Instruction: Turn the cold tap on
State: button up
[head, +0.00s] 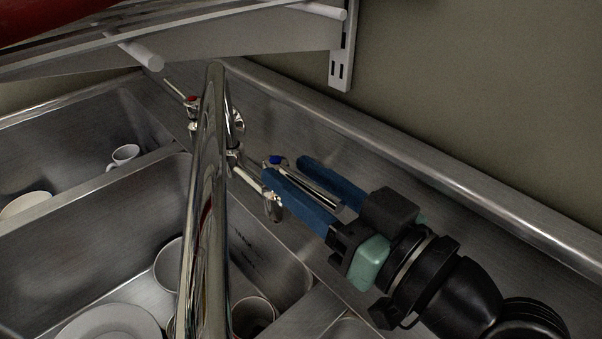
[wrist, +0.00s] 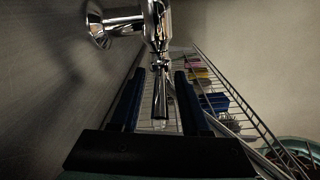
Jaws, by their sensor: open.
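The cold tap (head: 277,160), chrome with a blue cap, is on the wall side of the sink, right of the tall curved spout (head: 205,200). The hot tap (head: 191,101) has a red cap and is further left. My gripper (head: 285,169) has two blue fingers, open, at the cold tap. In the wrist view, a chrome lever (wrist: 160,100) hangs from the tap body (wrist: 155,22) and lies between the spread fingers of my gripper (wrist: 160,75). It appears apart from both fingers; contact is hard to tell. Part of the tap is hidden by a finger in the head view.
Steel basins hold a white cup (head: 124,155), a plate (head: 108,325) and another cup (head: 254,315). A steel shelf (head: 250,42) hangs above the taps. A steel ledge (head: 420,160) runs along the wall. The wrist view shows a wire rack (wrist: 235,115) with coloured items.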

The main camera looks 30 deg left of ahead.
grip_shut()
jog(key=shift+a, duration=0.15)
dwell(1.4)
